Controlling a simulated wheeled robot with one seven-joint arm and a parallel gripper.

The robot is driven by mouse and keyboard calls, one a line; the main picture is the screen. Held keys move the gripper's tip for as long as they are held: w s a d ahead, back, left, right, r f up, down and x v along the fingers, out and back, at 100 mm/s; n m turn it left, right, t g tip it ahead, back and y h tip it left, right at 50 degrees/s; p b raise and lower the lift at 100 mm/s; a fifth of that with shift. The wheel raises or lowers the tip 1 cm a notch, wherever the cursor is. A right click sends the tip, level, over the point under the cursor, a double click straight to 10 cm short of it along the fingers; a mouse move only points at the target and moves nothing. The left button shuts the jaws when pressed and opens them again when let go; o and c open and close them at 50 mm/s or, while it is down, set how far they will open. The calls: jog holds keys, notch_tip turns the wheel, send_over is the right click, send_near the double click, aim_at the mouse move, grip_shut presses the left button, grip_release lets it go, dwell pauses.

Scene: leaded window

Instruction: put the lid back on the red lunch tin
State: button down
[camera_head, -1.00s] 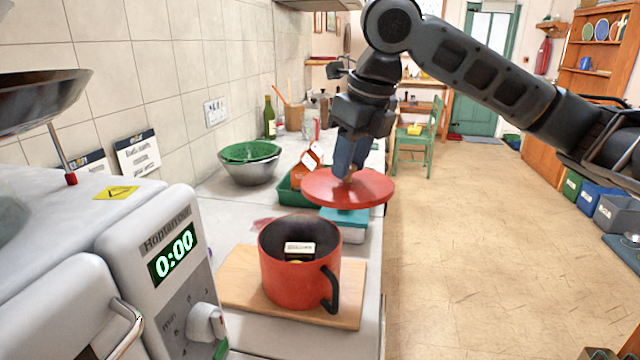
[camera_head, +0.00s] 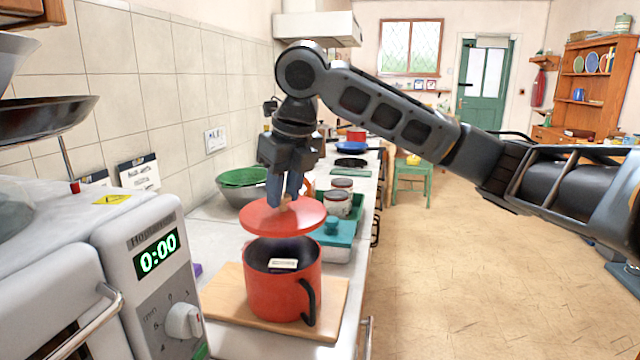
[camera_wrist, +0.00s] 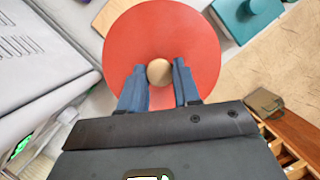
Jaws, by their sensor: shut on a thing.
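The red lunch tin (camera_head: 276,291) stands upright and uncovered, with a black handle on its right side. A small pale labelled item (camera_head: 283,264) shows inside it. My gripper (camera_head: 287,201) is shut on the round knob of the red lid (camera_head: 262,218) and holds the lid roughly level just above the tin's rim, with a gap still visible. In the wrist view the lid (camera_wrist: 190,35) lies under the fingers, with its pale knob (camera_wrist: 159,72) between them. The lid hides the tin in that view.
The tin stands on a wooden board (camera_head: 226,306). Left is a white appliance (camera_head: 150,225) reading 0:00. Behind are a teal-lidded container (camera_head: 338,238), jars (camera_head: 337,203) and a metal bowl with a green colander (camera_head: 241,178). Open floor lies to the right.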

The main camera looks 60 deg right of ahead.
aim_at(284, 213)
jog(key=shift+w+a+f, duration=0.2)
jog(key=shift+a+f, duration=0.05)
jog(key=shift+a, duration=0.05)
notch_tip(284, 213, down, 4)
jog(key=b, duration=0.4)
jog(key=shift+f, duration=0.2)
jog(key=shift+f+b, duration=0.4)
jog(key=shift+f, duration=0.45)
jog(key=shift+f, duration=0.2)
dwell(1.6)
jog(key=c, duration=0.7)
grip_release()
jog(key=shift+o, duration=0.3)
jog(key=o, duration=0.4)
